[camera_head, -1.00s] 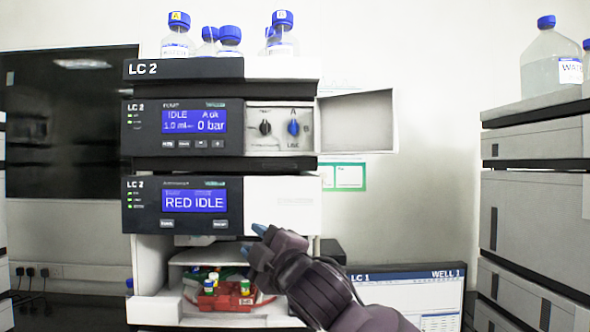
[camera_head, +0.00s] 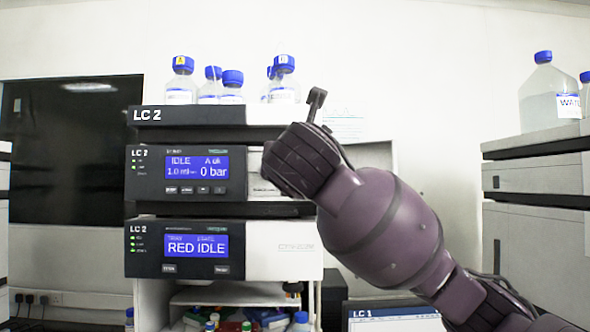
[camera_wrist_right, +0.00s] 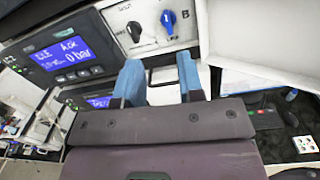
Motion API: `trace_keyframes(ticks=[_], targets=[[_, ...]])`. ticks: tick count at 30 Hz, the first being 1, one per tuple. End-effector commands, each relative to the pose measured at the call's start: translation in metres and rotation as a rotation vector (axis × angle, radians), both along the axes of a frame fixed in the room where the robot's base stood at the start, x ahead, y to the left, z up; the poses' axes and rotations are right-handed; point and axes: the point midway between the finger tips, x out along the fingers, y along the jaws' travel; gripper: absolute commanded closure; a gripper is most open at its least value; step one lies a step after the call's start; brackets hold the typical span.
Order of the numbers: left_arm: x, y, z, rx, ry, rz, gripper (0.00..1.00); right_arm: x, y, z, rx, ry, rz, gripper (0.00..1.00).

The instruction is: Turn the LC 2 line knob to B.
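The LC 2 pump unit (camera_head: 140,173) stands in the stack, its screen (camera_head: 196,173) reading IDLE, A ok, 0 bar. Its blue line knob (camera_wrist_right: 168,20) shows in the right wrist view, with the letter B (camera_wrist_right: 186,14) to its right. A black knob (camera_wrist_right: 134,31) is to its left. In the head view my right arm hides both knobs. My right gripper (camera_wrist_right: 160,78) is open and empty, its two blue fingers apart, below the knobs in the wrist view and not touching them. Its fingertips are hidden in the head view. My left gripper is not in view.
Several blue-capped bottles (camera_head: 232,88) stand on top of the LC 2 stack. A lower unit (camera_head: 290,250) reads RED IDLE. An LC 1 monitor (camera_head: 395,318) is at the bottom right. Another stack (camera_head: 535,178) stands at the right edge.

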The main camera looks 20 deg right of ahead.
Motion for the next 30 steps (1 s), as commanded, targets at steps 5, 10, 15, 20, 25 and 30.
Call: trace_keyframes(ticks=[5,10,15,20,25,30], targets=[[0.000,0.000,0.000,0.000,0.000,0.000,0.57,0.000,-0.005,-0.005,-0.097,0.055,-0.035,0.65],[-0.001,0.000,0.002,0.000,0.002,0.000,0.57,0.009,-0.009,-0.005,-0.107,0.063,-0.039,0.65],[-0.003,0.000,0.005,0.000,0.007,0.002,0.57,0.034,-0.016,-0.004,-0.105,0.064,-0.040,0.65],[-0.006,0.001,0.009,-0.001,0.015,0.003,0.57,0.061,-0.024,-0.004,-0.103,0.063,-0.038,0.65],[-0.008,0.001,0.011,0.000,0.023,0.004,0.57,0.085,-0.030,-0.005,-0.104,0.062,-0.038,0.65],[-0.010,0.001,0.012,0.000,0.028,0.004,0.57,0.098,-0.035,-0.004,-0.104,0.060,-0.038,0.65]])
